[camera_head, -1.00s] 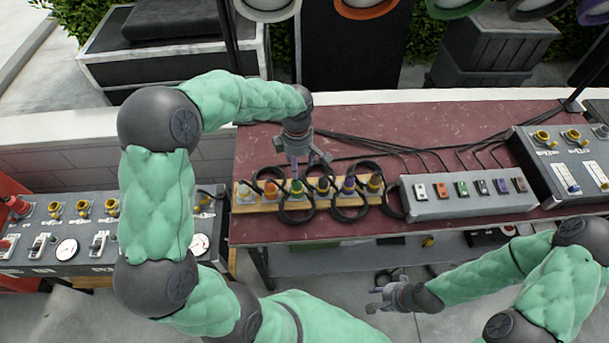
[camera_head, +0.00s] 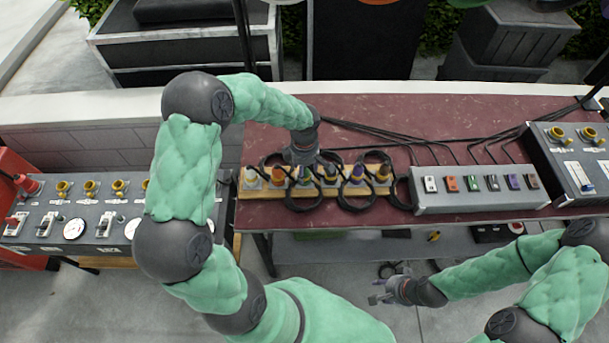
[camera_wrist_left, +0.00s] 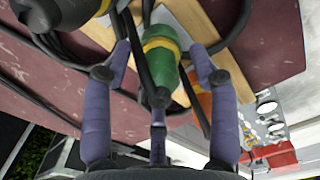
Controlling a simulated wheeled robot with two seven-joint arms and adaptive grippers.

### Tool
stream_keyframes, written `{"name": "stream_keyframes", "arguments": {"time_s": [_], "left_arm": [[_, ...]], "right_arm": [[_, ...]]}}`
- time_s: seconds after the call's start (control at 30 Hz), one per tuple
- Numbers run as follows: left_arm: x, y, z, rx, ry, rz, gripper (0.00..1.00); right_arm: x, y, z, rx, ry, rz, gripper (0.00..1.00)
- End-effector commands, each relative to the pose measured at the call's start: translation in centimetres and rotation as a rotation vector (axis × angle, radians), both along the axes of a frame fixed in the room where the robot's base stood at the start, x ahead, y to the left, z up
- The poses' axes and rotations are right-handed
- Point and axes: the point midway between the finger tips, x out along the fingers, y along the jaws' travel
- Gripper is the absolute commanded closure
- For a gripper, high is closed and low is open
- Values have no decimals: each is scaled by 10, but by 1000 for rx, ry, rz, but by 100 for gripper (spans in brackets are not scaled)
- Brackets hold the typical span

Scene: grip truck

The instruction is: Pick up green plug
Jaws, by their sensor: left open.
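The green plug (camera_wrist_left: 162,62), with a yellow band, stands in the wooden rack (camera_wrist_left: 268,35). It also shows in the head view (camera_head: 305,177), partly hidden below my left gripper. My left gripper (camera_head: 303,160) is open, directly over the plug. In the left wrist view its purple fingers (camera_wrist_left: 161,60) stand apart on both sides of the plug, with a third finger below. I cannot tell whether any finger touches it. My right gripper (camera_head: 374,292) is low in front of the table, empty, its fingers apart.
Orange (camera_head: 278,178), white (camera_head: 251,178) and purple (camera_head: 357,172) plugs stand close by in the row, with black cable loops around them. A grey socket box (camera_head: 475,203) sits to the right on the red table (camera_head: 400,115). Cables cross behind.

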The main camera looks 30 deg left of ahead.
Motion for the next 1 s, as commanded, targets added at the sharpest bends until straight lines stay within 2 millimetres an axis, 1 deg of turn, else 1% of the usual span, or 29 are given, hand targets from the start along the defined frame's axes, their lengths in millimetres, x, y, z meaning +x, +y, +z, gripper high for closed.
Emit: {"name": "stream_keyframes", "arguments": {"time_s": [0.2,0.23,0.27,0.3,0.37,0.4,0.43,0.83,1.0], "left_arm": [[0,0,-1,1,-2,1,40],[0,0,-1,1,-2,1,46],[0,0,-1,1,-2,1,54],[0,0,-1,1,-2,1,66],[0,0,-1,1,-2,1,83],[0,0,-1,1,-2,1,94],[0,0,-1,1,-2,1,100],[1,0,0,1,-2,1,100],[1,1,10,1,-5,1,100]], "right_arm": [[0,0,0,0,0,0,60],[0,0,0,0,0,0,60],[0,0,0,0,0,0,60],[0,0,0,0,0,0,60],[0,0,0,0,0,0,60],[0,0,0,0,0,0,60],[0,0,0,0,0,0,60],[0,0,0,0,0,0,60],[0,0,2,0,0,0,60]]}}
